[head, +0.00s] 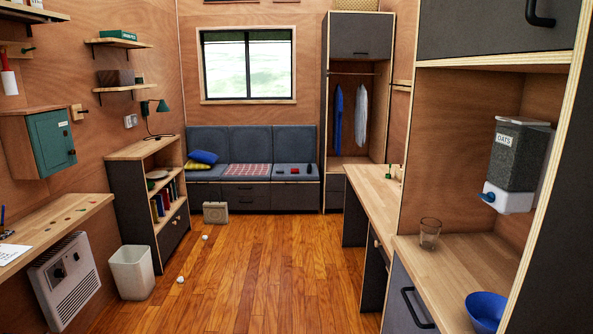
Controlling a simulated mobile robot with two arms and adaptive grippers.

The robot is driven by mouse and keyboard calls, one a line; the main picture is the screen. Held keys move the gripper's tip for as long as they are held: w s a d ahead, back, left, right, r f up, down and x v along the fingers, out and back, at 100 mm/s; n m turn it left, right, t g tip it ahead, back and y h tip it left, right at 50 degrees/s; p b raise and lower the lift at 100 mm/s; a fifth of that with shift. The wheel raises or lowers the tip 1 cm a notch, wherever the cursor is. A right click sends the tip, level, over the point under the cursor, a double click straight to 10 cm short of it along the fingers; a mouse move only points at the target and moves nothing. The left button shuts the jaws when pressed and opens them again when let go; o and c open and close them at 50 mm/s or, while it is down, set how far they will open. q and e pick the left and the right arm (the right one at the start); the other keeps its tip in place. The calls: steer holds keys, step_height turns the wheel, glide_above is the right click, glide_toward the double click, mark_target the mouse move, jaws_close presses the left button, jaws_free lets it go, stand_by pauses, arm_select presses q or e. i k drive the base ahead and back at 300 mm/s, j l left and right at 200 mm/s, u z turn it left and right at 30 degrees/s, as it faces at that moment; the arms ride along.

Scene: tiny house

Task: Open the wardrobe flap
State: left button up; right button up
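The wardrobe (325,110) stands at the back right of the room, beyond the desk. Its dark grey flap (361,35) covers the top compartment and looks closed, with a small dark handle (359,53) near its lower edge. Below the flap the wardrobe is open, with a rail (352,73) and a blue garment (339,112) and a grey-blue garment (361,110) hanging. A drawer front shows at its bottom, partly hidden by the desk. Neither of my grippers shows in the head view.
A wooden desk (373,193) and a counter (455,268) with a glass (430,233), blue bowl (486,311) and oats dispenser (516,155) line the right. A bin (132,272) and shelf unit (135,214) stand left. The middle floor is mostly clear, with small white balls (181,280) and a beige box (215,212).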

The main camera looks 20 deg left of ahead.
mark_target(352, 35)
steer(key=i+j+u, duration=0.3)
steer(key=i+u, duration=0.3)
steer(key=i, duration=0.25)
steer(key=i+u, duration=0.15)
steer(key=i, duration=4.05)
steer(key=l, duration=0.1)
